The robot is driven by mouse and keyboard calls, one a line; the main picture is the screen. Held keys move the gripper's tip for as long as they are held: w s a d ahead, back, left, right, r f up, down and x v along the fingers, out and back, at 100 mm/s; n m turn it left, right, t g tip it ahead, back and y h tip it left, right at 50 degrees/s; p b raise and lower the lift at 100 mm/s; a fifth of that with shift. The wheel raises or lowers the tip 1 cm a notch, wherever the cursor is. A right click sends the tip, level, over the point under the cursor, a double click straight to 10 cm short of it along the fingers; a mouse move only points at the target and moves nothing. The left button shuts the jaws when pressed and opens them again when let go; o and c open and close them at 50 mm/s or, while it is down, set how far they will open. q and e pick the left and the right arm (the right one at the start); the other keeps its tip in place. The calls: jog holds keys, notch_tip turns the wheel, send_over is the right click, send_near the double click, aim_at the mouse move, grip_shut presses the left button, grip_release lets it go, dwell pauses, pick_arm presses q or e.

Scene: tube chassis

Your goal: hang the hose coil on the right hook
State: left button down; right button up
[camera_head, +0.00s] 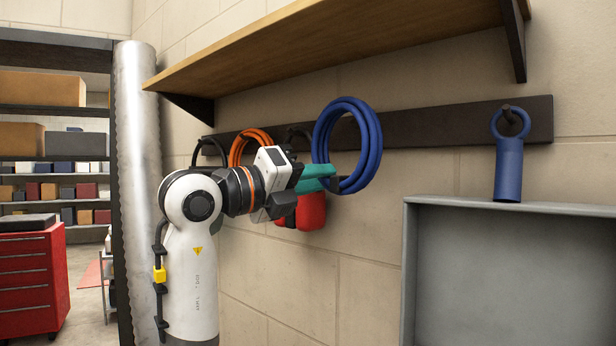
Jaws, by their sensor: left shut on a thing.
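My left gripper (338,184) reaches in from the left with teal fingers and is shut on the coil's lower part. The coil stands upright. I cannot tell whether a hook lies behind it. At the rail's right end a hook (508,112) carries a blue tube-shaped thing (508,170) by its ring. An orange coil (237,150) hangs farther left, partly hidden by my arm. My right gripper is not in view.
A wooden shelf (330,45) with dark brackets juts out above the rail. A red thing (311,212) hangs behind my left gripper. A grey open-fronted box (409,270) stands lower right. A metal column (137,130) is at left. The rail between coil and right hook is bare.

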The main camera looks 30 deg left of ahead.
pick_arm(q)
jog(key=shift+a+f+p+x, duration=0.15)
jog(key=shift+p+x, duration=0.05)
jog(key=shift+x, duration=0.75)
jog(key=shift+a+f+p+x, duration=0.15)
jog(key=shift+x, duration=0.85)
jog(key=shift+w+d+f, duration=0.1)
jog(key=shift+w+f, duration=0.45)
jog(key=shift+w, duration=0.2)
jog(key=c, duration=1.2)
grip_release()
jog(key=shift+w+f, duration=0.1)
jog(key=shift+o, duration=0.2)
